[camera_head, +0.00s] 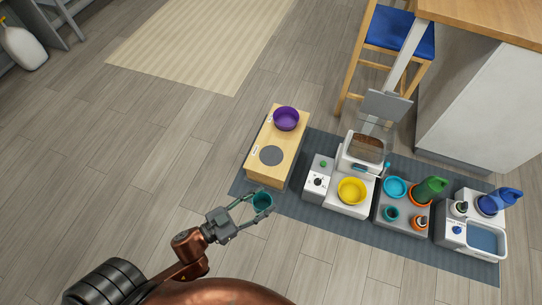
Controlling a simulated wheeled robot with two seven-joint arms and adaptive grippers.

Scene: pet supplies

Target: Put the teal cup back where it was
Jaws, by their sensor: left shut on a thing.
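A teal cup (262,202) is held in my left gripper (254,206), whose fingers are shut on it. The cup is in front of the wooden stand's near end, close to the left edge of the dark mat (301,208). The wooden stand (287,153) carries a purple bowl (286,118) at its far end and a dark round spot (271,155) with nothing on it. My right gripper is not in view.
To the right on the mat are a white feeder with a yellow bowl (351,191), a grey station with a teal bowl (396,187), another teal cup (391,213) and a green bottle (430,189), and a white station with a blue basin (482,240).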

